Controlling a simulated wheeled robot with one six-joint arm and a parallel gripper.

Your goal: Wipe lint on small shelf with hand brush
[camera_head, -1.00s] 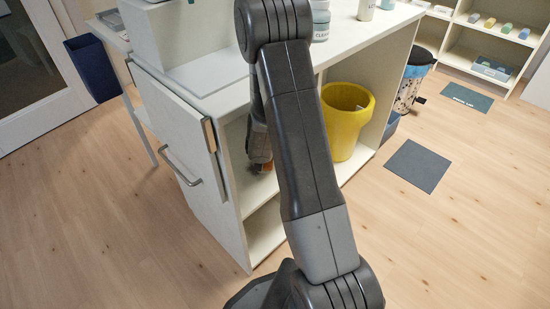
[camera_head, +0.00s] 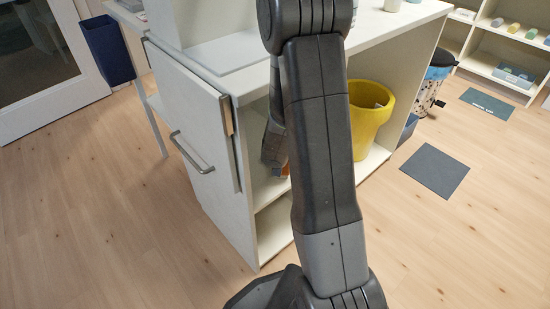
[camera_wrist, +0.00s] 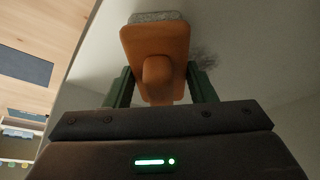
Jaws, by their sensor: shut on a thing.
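My gripper (camera_wrist: 160,92) is shut on the orange hand brush (camera_wrist: 155,45) in the wrist view, its two dark green fingers on either side of the brush's handle. The brush's pale grey bristles (camera_wrist: 155,17) show at its far edge. A dark patch of lint (camera_wrist: 206,58) lies on the pale shelf surface (camera_wrist: 250,60) just right of the brush. Whether the bristles touch the surface I cannot tell. In the head view a bit of orange (camera_head: 285,171) shows inside the white shelf unit (camera_head: 262,185), left of my arm; my arm hides most of it.
A yellow bucket (camera_head: 368,120) stands in the same unit, right of my arm. A dark mat (camera_head: 435,170) lies on the open wooden floor (camera_head: 470,230) to the right.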

